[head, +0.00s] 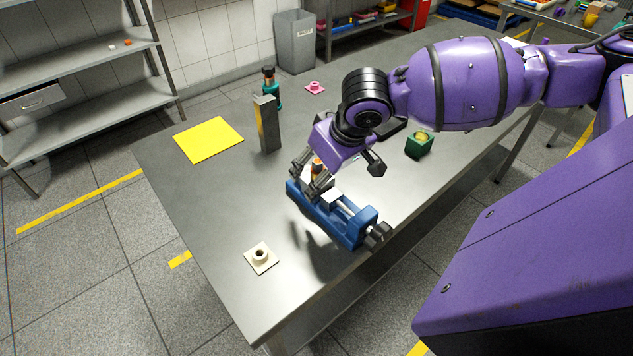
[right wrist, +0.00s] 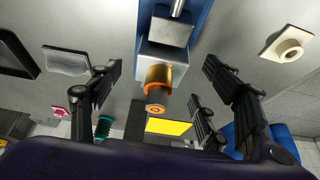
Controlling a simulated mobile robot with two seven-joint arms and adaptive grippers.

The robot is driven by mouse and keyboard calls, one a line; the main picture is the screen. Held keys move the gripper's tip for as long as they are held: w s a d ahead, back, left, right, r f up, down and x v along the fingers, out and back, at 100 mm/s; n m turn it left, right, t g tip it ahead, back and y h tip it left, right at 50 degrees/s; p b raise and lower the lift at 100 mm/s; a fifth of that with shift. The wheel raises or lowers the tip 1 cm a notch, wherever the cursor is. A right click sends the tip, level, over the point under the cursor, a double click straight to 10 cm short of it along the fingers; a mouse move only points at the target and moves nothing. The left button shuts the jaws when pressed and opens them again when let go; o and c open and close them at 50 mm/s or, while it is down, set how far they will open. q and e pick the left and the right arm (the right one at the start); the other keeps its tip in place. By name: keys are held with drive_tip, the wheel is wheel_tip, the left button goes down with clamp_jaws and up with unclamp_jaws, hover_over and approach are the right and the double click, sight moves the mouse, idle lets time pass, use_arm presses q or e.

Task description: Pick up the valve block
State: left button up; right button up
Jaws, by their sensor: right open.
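A brass part with an orange ring (right wrist: 158,76) sits upright at the jaws of a blue vise (head: 357,229); its orange top (head: 318,163) shows between my fingers in the head view. I take it for the valve block, though a green block with a brass top (head: 418,145) stands apart to the right. My right gripper (head: 340,172) is open above the vise, its fingers spread on both sides of the brass part, apart from it in the right wrist view (right wrist: 160,92). The vise also shows in that view (right wrist: 203,12). My left gripper is out of view.
A yellow mat (head: 208,139) lies at the left, a pink flanged piece (head: 315,88) at the back. A cream flanged piece (head: 261,258) lies near the front edge.

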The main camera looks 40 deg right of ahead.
drive_tip(key=x, duration=0.3)
drive_tip(key=shift+w+f, duration=0.15)
drive_tip(key=shift+f, duration=0.05)
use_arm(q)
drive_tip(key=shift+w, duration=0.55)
use_arm(e)
drive_tip(key=shift+r, duration=0.1)
drive_tip(key=c, duration=1.6)
